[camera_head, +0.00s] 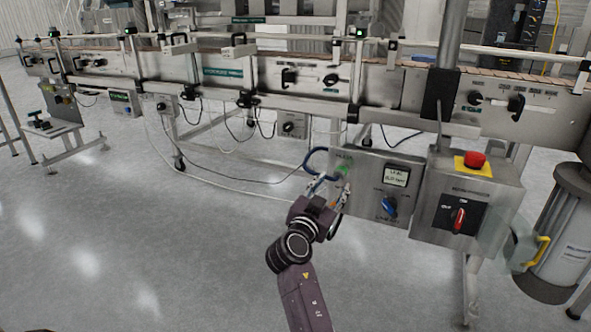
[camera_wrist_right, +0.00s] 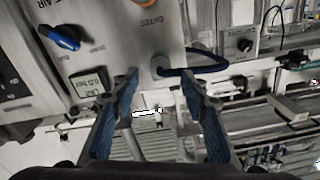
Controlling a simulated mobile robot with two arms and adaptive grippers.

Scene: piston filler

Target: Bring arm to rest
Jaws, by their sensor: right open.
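My right gripper (camera_head: 328,188) is raised in front of a steel control panel (camera_head: 372,218) in the head view. Its arm comes up from the bottom middle. In the right wrist view the gripper (camera_wrist_right: 163,95) has its two blue-padded fingers spread apart with nothing between them. The panel (camera_wrist_right: 120,25) fills the upper left of that view, with a blue knob (camera_wrist_right: 62,38) and a small display (camera_wrist_right: 90,82). A green button (camera_head: 343,169) sits just above the fingertips in the head view. My left gripper is not in view.
A box with a red emergency button (camera_head: 474,160) and a red rotary switch (camera_head: 459,220) stands right of the panel. A metal drum (camera_head: 562,235) is at the far right. The long conveyor (camera_head: 225,72) runs behind. The grey floor (camera_head: 130,240) at left is clear.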

